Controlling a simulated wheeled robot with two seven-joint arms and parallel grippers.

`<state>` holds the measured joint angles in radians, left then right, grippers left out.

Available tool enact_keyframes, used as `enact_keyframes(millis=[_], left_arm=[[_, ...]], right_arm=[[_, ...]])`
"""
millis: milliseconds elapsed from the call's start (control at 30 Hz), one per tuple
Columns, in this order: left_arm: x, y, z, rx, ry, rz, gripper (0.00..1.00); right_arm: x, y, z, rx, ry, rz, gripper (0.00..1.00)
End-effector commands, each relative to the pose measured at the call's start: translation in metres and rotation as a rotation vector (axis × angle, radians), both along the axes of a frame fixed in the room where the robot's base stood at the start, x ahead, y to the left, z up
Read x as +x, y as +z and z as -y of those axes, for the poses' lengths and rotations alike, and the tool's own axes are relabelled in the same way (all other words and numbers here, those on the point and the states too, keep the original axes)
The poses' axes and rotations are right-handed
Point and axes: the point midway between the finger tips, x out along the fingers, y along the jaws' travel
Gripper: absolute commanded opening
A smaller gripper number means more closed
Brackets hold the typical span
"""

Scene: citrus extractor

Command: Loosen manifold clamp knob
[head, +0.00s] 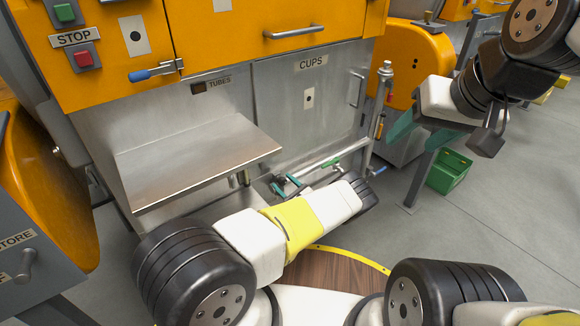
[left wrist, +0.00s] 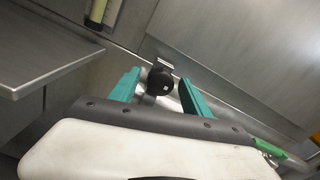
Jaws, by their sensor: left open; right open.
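The black clamp knob (left wrist: 160,82) shows in the left wrist view, round, on a metal bracket at a pipe below the machine front. My left gripper (head: 284,186) is open at the low pipe. In the left wrist view, its teal fingers stand one on each side of the knob, with a gap visible on the left; contact on the right is unclear. In the head view the knob is too small and hidden to make out well. My right gripper (head: 416,138) is open and empty at the right, away from the pipe.
A steel shelf (head: 196,160) juts out left of the pipe. The CUPS door (head: 300,110) stands behind. A green valve handle (head: 331,163) is on the pipe to the right. A green crate (head: 449,172) stands on the floor. Grey floor is clear at the right.

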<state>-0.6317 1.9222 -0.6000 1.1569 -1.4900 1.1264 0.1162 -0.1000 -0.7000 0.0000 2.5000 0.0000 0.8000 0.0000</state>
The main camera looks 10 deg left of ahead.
Motion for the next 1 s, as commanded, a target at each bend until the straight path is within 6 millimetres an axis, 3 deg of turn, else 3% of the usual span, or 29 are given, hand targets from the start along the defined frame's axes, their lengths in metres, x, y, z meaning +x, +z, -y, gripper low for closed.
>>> enact_keyframes(millis=[467, 1000], left_arm=[[-0.048, 0.000, 0.050, 0.000, -0.002, 0.000, 0.55], [-0.053, 0.006, 0.048, -0.064, 0.059, -0.001, 0.55]], right_arm=[[0.000, 0.000, 0.000, 0.000, 0.000, 0.000, 0.55], [0.000, 0.000, 0.000, 0.000, 0.000, 0.000, 0.55]])
